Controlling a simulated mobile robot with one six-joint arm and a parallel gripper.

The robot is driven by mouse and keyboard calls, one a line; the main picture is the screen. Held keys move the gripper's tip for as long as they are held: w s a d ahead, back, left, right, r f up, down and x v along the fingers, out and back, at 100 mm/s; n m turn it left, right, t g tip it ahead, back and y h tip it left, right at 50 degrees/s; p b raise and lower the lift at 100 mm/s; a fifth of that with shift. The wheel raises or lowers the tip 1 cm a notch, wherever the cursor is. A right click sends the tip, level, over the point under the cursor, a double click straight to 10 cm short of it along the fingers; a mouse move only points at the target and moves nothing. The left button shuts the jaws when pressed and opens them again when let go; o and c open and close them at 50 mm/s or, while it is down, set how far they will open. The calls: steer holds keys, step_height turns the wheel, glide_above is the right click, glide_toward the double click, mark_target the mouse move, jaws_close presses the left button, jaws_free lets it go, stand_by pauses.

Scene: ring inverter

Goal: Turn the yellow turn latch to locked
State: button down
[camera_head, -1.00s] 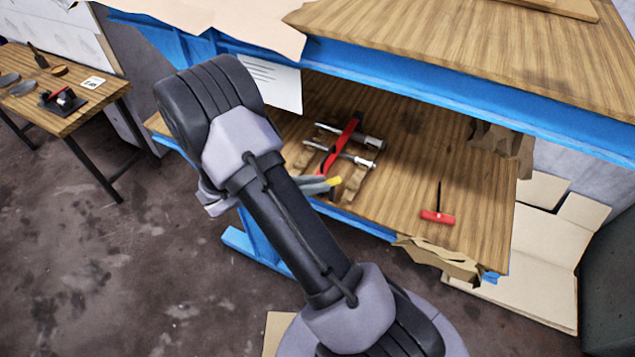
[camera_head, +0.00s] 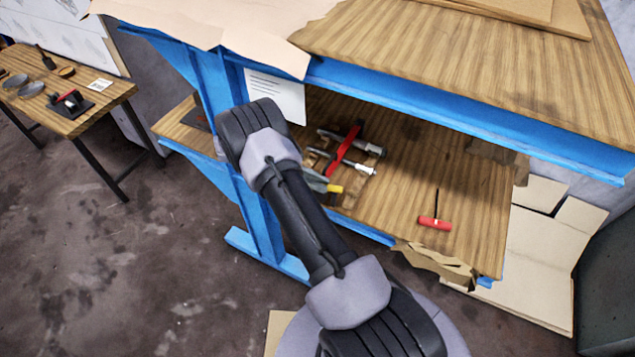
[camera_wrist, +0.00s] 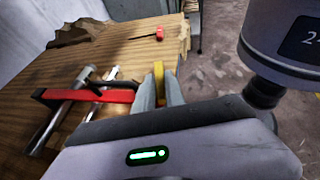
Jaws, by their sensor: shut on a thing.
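The yellow turn latch (camera_head: 335,189) shows as a small yellow piece at the front of the lower wooden shelf in the head view. It also shows in the wrist view (camera_wrist: 159,71), upright between my grey fingers. My gripper (camera_head: 319,184) is shut on it; its fingers also show in the wrist view (camera_wrist: 160,92). The fingers hide the latch's lower part and its mount. My arm hides much of the shelf's left side, and I cannot read the latch's locked or unlocked mark.
A red-barred metal tool (camera_head: 345,150) lies on the shelf close behind my fingers. A red T-handle tool (camera_head: 435,223) lies further right. The blue bench beam (camera_head: 440,105) runs above the shelf. Bare shelf (camera_head: 460,190) lies to the right.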

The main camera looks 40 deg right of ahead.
steer(key=shift+d, duration=0.1)
stand_by(0.3)
steer(key=c, duration=1.4)
jaws_free()
